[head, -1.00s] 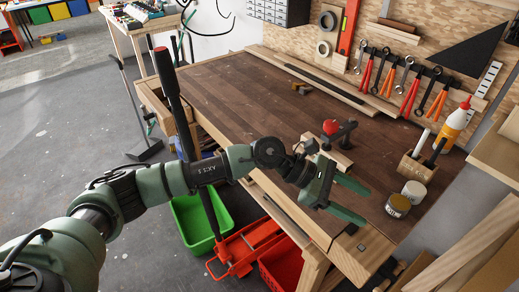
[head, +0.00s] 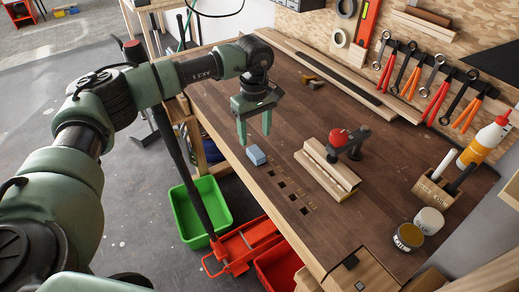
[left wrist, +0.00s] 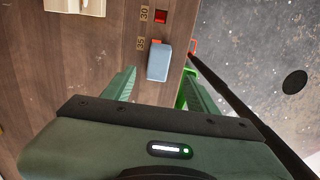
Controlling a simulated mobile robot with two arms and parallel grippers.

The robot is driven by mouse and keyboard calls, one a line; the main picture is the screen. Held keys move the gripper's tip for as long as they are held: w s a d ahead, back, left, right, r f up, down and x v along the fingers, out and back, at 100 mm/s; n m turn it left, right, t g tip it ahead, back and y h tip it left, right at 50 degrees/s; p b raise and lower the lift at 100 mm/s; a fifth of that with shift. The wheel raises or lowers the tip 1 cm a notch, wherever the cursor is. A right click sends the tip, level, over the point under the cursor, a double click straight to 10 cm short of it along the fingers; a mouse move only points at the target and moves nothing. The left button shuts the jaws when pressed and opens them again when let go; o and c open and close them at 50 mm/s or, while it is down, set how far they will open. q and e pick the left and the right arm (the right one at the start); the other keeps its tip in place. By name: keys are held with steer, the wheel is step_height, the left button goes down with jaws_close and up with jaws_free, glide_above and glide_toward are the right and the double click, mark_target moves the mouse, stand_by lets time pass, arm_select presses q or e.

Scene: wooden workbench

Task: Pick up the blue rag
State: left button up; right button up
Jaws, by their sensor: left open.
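The blue rag (head: 256,154) is a small light-blue folded block lying near the bench's left edge, at the end of a row of dark square holes. In the left wrist view the rag (left wrist: 158,66) lies ahead, between the lines of the two green fingers. My left gripper (head: 254,137) points down above and just behind the rag, with its fingers apart and nothing between them. It also shows in the left wrist view (left wrist: 158,82). The rag appears untouched on the bench. My right gripper is not in view.
A wooden block with a red-knobbed tool (head: 332,165) stands right of the rag. Cans (head: 408,237) and a pen holder (head: 433,188) are at the right. A green bin (head: 190,213) and red trolley (head: 247,247) stand below the bench edge.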

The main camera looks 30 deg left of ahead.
mark_target(256, 151)
arm_select(q)
step_height(256, 151, down, 3)
steer(key=shift+f+b, duration=0.1)
steer(key=shift+b, duration=0.6)
step_height(256, 151, down, 4)
steer(key=shift+w+r+b, duration=0.15)
steer(key=shift+b, duration=1)
steer(key=shift+f, duration=0.25)
steer(key=shift+r, duration=0.1)
jaws_close()
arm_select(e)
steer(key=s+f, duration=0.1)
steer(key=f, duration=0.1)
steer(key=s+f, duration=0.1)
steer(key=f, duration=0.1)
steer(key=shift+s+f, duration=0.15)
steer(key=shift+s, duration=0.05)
